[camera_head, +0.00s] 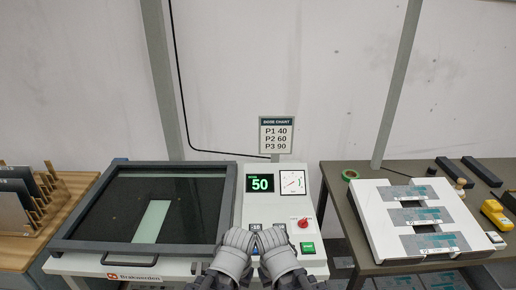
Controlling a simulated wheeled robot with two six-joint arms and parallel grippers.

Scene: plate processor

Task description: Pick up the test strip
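A pale green strip (152,221) lies in the dark glass bed of the exposure unit (222,205); it looks like the test strip, though I see no label on it. The unit's dark frame is around it. My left gripper (238,240) and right gripper (272,240) are side by side at the bottom centre, in front of the control panel, to the right of the strip and apart from it. Their fingertips are not clear, so I cannot tell if they are open. I see nothing held in them.
The control panel (252,212) shows 50, with a dial (292,183), red knob and green button. A dose chart (276,134) stands behind. A white board (374,222) with several grey plates is on the right table. A wooden rack (42,205) is far left.

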